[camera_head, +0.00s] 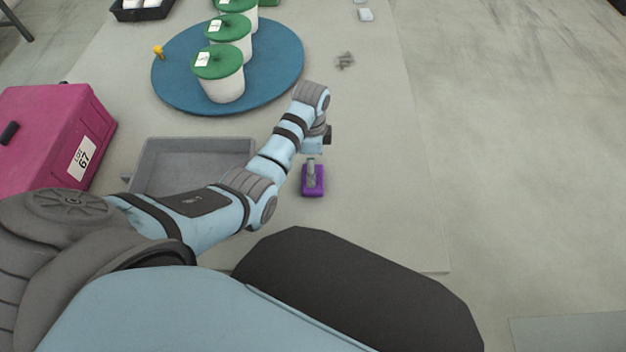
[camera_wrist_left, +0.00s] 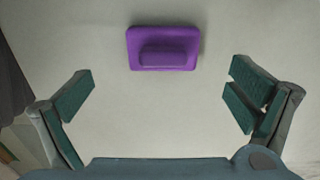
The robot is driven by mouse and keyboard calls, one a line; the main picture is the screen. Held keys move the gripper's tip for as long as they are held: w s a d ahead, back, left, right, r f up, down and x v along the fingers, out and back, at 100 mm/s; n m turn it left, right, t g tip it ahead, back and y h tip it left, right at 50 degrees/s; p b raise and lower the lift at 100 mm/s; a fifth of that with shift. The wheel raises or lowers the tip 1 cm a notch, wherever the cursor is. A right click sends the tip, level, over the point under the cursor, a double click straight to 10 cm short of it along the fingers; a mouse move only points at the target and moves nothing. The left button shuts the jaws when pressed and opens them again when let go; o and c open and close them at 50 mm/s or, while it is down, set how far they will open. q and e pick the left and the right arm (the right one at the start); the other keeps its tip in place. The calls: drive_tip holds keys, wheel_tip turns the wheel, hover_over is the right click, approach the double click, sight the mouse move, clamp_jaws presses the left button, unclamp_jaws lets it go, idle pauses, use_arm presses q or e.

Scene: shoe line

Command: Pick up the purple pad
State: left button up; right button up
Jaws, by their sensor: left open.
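The purple pad (camera_head: 313,191) lies on the light grey table, below my left gripper (camera_head: 312,170) in the head view. In the left wrist view the purple pad (camera_wrist_left: 164,48) is a flat rectangle with a raised block on top, at the upper middle. My left gripper (camera_wrist_left: 160,98) is open and empty, its fingers wide apart at the left and right of that view. The pad is ahead of the fingertips and not between them. My right gripper does not show.
A grey tray (camera_head: 195,145) and a pink box labelled 67 (camera_head: 42,125) stand to the left. Behind is a blue round board (camera_head: 280,60) with white green-lidded tubs (camera_head: 222,86). Small grey pieces (camera_head: 345,60) lie farther back. The table right of the pad is clear.

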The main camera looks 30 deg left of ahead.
use_arm(q)
drive_tip(key=f+b, duration=0.1)
drive_tip(key=f, duration=0.1)
drive_tip(key=f+b, duration=0.1)
drive_tip(key=f, duration=0.2)
drive_tip(key=f+b, duration=0.2)
drive_tip(key=f, duration=0.1)
drive_tip(key=shift+w+d+f, duration=0.1)
drive_tip(key=shift+w+f, duration=0.15)
drive_tip(key=shift+r, duration=0.15)
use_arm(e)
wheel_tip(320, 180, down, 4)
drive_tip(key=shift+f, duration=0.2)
use_arm(q)
drive_tip(key=c, duration=1.1)
wheel_tip(320, 180, up, 20)
drive_tip(key=p, duration=0.9)
drive_tip(key=o, duration=0.6)
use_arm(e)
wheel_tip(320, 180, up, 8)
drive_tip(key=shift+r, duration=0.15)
use_arm(q)
drive_tip(key=c, duration=0.4)
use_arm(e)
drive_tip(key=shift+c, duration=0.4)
